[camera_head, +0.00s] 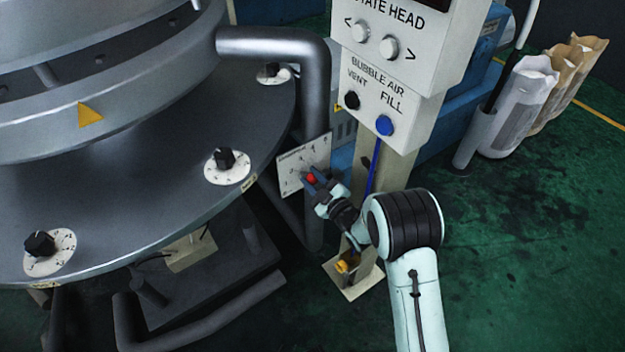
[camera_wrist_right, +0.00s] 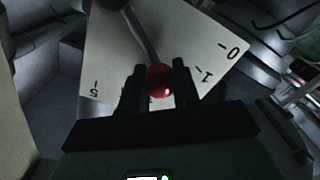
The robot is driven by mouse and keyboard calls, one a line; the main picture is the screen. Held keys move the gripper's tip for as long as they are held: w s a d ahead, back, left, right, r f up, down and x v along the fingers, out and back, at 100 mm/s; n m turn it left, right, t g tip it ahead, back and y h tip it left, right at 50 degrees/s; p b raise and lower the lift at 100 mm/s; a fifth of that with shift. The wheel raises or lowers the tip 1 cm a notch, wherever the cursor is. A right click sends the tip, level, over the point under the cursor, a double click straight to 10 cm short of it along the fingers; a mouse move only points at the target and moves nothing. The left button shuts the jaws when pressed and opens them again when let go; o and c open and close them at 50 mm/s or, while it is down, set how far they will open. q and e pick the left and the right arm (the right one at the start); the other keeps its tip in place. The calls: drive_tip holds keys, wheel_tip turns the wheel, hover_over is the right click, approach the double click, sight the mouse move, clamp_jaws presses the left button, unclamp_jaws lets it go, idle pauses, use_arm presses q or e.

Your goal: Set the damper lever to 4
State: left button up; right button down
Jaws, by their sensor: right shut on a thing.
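The damper scale plate (camera_head: 290,170) is pale with black numbers, beside the round machine's rim. The lever's red ball knob (camera_head: 311,178) shows in front of it. My right gripper (camera_head: 314,181) is at the knob. In the right wrist view, the red knob (camera_wrist_right: 159,80) sits between the two fingers of my right gripper (camera_wrist_right: 159,88), shut on it. The grey lever arm (camera_wrist_right: 141,36) runs up-left from the knob. On the plate (camera_wrist_right: 185,38), 0, 1 and 5 are readable. The lever lies between 1 and 5; the exact mark is hidden by the gripper. My left gripper is not in view.
A control post with a bubble air box (camera_head: 372,105) stands just behind my right arm. A thick grey pipe (camera_head: 316,90) drops beside the plate. Black dials (camera_head: 225,160) sit on the machine's rim. Bags (camera_head: 523,105) stand at the right. Green floor is open at lower right.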

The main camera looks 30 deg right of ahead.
sight(317, 157)
drive_tip(key=d+r+m, duration=0.1)
drive_tip(key=m, duration=0.1)
drive_tip(key=d+r+m+b, duration=0.1)
drive_tip(key=m, duration=0.1)
drive_tip(key=shift+d+r+m+b, duration=0.1)
drive_tip(key=shift+d+m+b, duration=0.2)
drive_tip(key=shift+d, duration=0.05)
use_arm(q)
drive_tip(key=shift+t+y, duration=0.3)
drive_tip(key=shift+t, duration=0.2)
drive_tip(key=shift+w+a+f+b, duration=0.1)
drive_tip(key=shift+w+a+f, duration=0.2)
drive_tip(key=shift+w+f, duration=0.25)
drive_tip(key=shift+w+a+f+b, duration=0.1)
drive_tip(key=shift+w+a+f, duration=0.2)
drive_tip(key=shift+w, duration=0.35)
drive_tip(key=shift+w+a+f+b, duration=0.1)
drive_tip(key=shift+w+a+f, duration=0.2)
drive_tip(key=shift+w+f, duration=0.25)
use_arm(e)
drive_tip(key=shift+w+d+r+m, duration=0.15)
drive_tip(key=shift+d+r+m, duration=0.15)
drive_tip(key=shift+d+m, duration=0.6)
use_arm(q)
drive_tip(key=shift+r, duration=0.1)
use_arm(e)
drive_tip(key=shift+a+m, duration=0.2)
drive_tip(key=shift+m, duration=0.1)
drive_tip(key=c, duration=0.8)
unclamp_jaws()
